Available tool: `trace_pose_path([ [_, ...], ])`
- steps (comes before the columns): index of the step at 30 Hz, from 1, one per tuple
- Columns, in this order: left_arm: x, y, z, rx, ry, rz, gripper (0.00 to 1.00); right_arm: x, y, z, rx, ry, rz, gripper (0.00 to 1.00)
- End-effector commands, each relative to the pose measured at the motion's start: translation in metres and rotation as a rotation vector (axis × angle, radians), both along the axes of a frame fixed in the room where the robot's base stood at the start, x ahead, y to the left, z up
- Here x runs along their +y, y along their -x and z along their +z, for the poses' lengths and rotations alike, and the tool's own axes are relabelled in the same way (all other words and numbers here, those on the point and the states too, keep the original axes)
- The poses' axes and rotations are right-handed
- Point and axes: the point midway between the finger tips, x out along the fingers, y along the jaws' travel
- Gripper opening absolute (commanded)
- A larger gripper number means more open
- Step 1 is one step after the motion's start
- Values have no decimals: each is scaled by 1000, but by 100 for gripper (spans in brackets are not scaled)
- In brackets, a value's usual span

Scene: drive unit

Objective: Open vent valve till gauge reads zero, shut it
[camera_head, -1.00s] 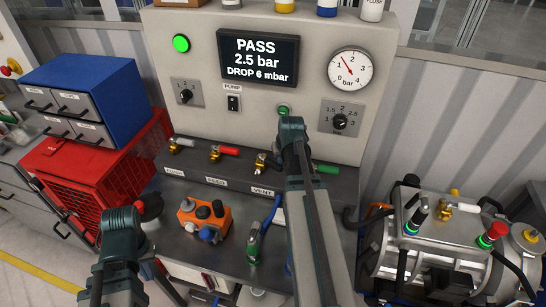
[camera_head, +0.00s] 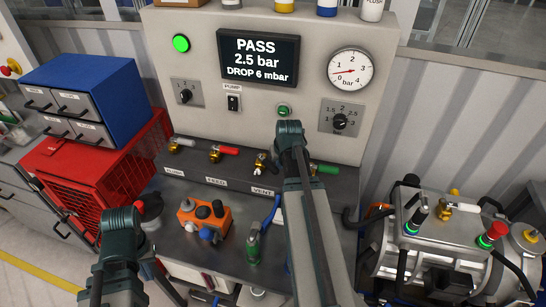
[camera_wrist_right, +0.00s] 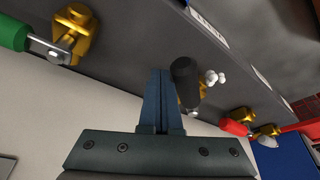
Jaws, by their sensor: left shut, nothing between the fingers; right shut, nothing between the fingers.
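The vent valve (camera_head: 261,160) is a brass valve above the VENT label (camera_head: 262,190); in the right wrist view its black handle (camera_wrist_right: 186,75) stands out towards the camera. White puffs show beside it there. My right gripper (camera_wrist_right: 163,75) is shut and empty, its fingertips close beside the black handle; I cannot tell whether they touch. In the head view my right arm hides that gripper. The gauge (camera_head: 350,69) needle points left and slightly down, a little above 0. The display (camera_head: 258,59) reads PASS, 2.5 bar, DROP 6 mbar. My left arm shows at lower left; its gripper cannot be made out.
A red-handled valve (camera_head: 218,153) and a green-handled one (camera_head: 325,169) flank the vent valve. An orange device (camera_head: 204,216) and a green tool (camera_head: 254,245) are on the bench. A metal drive unit (camera_head: 450,245) stands at right.

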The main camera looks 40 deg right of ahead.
Motion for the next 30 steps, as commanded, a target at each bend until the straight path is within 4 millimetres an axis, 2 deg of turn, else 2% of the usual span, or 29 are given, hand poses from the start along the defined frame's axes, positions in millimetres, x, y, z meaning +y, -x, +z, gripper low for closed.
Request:
trace_pose_path([
  [11, 0, 0, 0, 0, 0, 0, 0, 17, 5, 0, 0, 0, 2, 0],
  [30, 0, 0, 0, 0, 0, 0, 0, 24, 6, 0, 0, 0, 0, 0],
])
